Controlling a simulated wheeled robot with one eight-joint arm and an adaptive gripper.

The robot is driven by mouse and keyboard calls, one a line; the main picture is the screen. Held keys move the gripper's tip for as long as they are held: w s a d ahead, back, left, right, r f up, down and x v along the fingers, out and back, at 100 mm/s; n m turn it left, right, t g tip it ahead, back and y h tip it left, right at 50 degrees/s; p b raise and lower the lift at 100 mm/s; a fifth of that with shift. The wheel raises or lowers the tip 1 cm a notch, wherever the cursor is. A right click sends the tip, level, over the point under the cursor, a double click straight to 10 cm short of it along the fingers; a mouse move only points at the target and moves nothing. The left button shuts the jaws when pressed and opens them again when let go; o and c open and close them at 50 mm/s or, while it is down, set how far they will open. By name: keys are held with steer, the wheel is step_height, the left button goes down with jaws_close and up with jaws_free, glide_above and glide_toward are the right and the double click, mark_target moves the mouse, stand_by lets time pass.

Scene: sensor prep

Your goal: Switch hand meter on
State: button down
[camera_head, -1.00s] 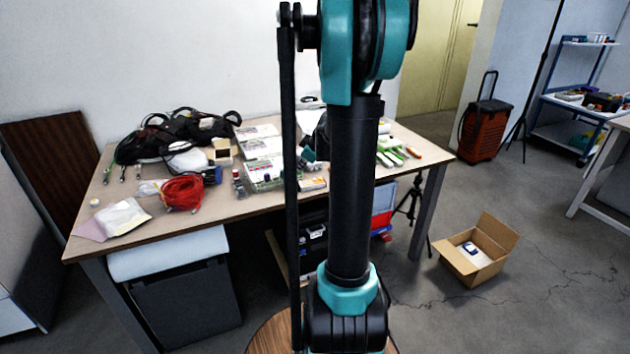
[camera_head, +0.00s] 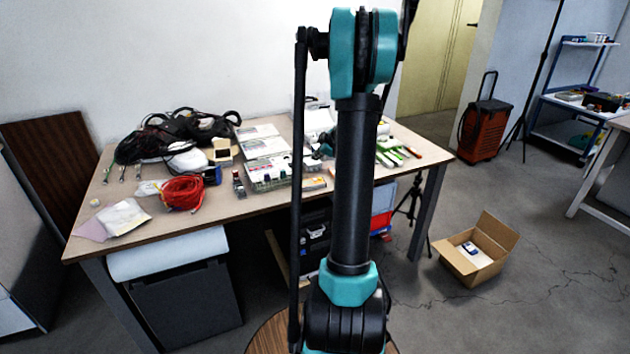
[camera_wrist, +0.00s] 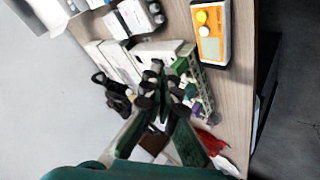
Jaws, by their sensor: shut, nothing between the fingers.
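An orange handheld device with a grey display, one yellow and one white round button, probably the hand meter (camera_wrist: 211,32), lies on the table at the upper right of the wrist view. I cannot make it out in the head view, where my arm covers that part of the table. My gripper (camera_wrist: 158,74) is shut and empty in the middle of the wrist view. Its tips are left of and below the device in the picture, apart from it, over a pale unit with green connectors (camera_wrist: 172,48). I cannot tell their height.
Red cable (camera_head: 182,192), black cable bundles (camera_head: 180,135) and flat white boxes (camera_head: 262,142) crowd the table (camera_head: 225,205). Several green-ended items (camera_head: 392,152) lie at its right. A cardboard box (camera_head: 478,262) stands on the floor at right. Bare table shows beside the device's right side in the wrist view.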

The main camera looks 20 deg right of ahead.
mark_target(316, 182)
steer(key=shift+f, duration=3.6)
steer(key=shift+f, duration=0.4)
steer(key=shift+f, duration=0.4)
steer(key=shift+r, duration=0.8)
steer(key=shift+r, duration=0.15)
steer(key=shift+r, duration=2.4)
steer(key=shift+a, duration=0.1)
